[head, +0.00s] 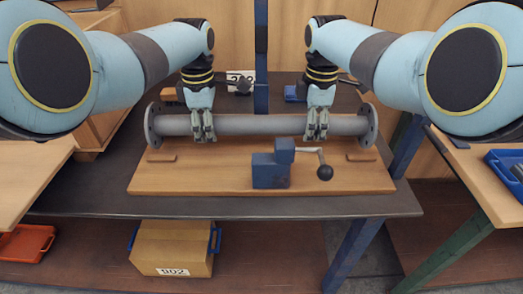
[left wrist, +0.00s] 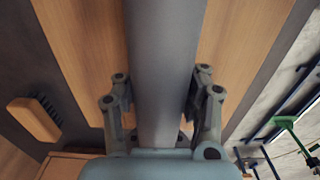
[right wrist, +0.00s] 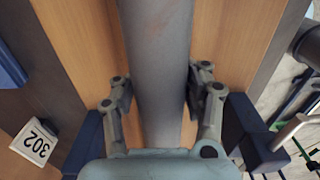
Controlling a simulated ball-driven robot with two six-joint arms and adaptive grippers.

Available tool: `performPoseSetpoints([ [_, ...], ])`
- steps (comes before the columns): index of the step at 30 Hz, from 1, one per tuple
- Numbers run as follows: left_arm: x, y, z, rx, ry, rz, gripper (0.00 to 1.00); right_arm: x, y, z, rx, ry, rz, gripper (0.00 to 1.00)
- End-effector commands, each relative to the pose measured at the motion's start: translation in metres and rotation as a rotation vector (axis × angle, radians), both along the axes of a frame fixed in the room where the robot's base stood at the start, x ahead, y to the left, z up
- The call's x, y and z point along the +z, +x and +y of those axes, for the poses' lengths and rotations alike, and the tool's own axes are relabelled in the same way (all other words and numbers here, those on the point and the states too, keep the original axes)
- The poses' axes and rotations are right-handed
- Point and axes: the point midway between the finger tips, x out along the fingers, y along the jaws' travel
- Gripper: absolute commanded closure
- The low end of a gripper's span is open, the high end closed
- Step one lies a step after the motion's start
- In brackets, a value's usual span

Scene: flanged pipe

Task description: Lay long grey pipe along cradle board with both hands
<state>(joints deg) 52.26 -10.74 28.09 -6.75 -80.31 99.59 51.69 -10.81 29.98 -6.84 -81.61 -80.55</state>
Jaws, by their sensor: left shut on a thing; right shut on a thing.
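The long grey pipe (head: 245,125) runs left to right over the back part of the wooden cradle board (head: 200,180), roughly level, with a round flange at each end. My left gripper (head: 203,126) is shut on it left of the middle; in the left wrist view the fingers lie on both sides of the pipe (left wrist: 163,70). My right gripper (head: 317,124) is shut on it right of the middle; the right wrist view shows the pipe (right wrist: 157,70) between its fingers. Whether the pipe touches the board or hangs just above it, I cannot tell.
A blue clamp (head: 270,170) with a dark-knobbed lever stands on the board in front of the pipe. Small wooden blocks (head: 161,157) (head: 361,156) lie near the board's ends. A blue post (head: 261,60) rises behind. A cardboard box (head: 172,248) sits below the dark table (head: 100,200).

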Motion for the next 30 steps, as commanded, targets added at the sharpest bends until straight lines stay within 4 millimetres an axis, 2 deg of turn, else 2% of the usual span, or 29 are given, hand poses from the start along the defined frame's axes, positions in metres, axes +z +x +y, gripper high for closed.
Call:
performPoseSetpoints([
  [3,-0.008,0.002,-0.001,0.000,-0.002,-0.004,1.00,-0.010,0.000,0.001,0.000,0.001,0.000,1.00],
  [4,-0.007,0.001,-0.001,0.000,-0.002,-0.002,0.65,-0.009,-0.001,0.001,0.000,0.000,0.003,0.58],
  [10,-0.005,0.001,-0.001,0.000,-0.001,-0.002,0.38,-0.007,0.000,0.000,0.000,0.000,0.001,0.32],
  [12,-0.005,0.000,0.000,0.000,-0.001,-0.001,0.34,-0.007,0.000,0.000,0.000,0.000,0.001,0.29],
  [22,-0.002,0.000,0.000,0.000,0.000,0.000,0.34,-0.007,0.000,0.000,0.000,0.000,0.001,0.29],
  [28,0.025,0.000,-0.001,0.000,-0.002,-0.004,0.34,-0.006,0.000,0.000,0.000,0.000,0.001,0.29],
  [30,0.043,0.002,-0.001,0.000,-0.003,-0.007,0.34,-0.006,0.000,0.000,0.000,0.000,0.001,0.29],
])
